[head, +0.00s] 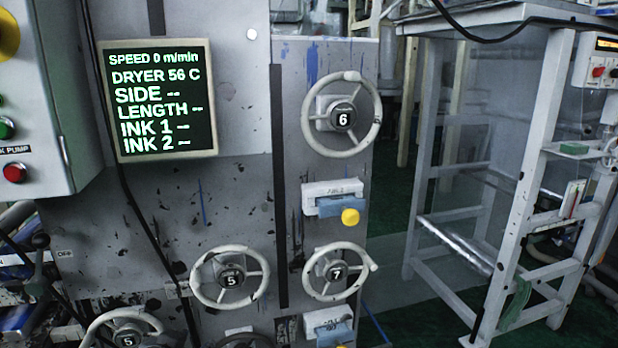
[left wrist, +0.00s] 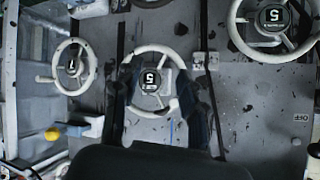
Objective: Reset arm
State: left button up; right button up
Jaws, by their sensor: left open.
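My left gripper (head: 40,265) shows dark at the left edge of the head view, below the control box. In the left wrist view my left gripper (left wrist: 160,100) has its two dark fingers spread apart with nothing between them. They frame a white handwheel marked 5 (left wrist: 155,80), which lies beyond them in an upside-down view. The same wheel shows in the head view (head: 230,277), well to the right of the gripper. My right gripper is in neither view.
The grey panel carries further handwheels 6 (head: 342,115) and 7 (head: 340,271), and another 5 (head: 125,332) low at left. A display screen (head: 160,100) reads speed 0. A control box (head: 35,110) juts out at left. A white frame (head: 510,180) stands at right.

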pick_arm(q)
jog(key=s+f+n+g, duration=0.1)
jog(key=s+f+g, duration=0.3)
jog(key=s+f, duration=0.75)
jog(key=s+f+g, duration=0.4)
jog(key=s+f, duration=0.4)
jog(key=s, duration=0.6)
notch_tip(320, 180, down, 26)
jog(key=s+f+g, duration=0.1)
jog(key=s, duration=0.1)
jog(key=s+a+f+g, duration=0.1)
jog(key=s+a+f, duration=0.1)
jog(key=s+f, duration=1.3)
jog(key=shift+s+f, duration=0.2)
jog(key=shift+s, duration=0.8)
jog(key=shift+s+a, duration=0.1)
jog(key=shift+a, duration=0.05)
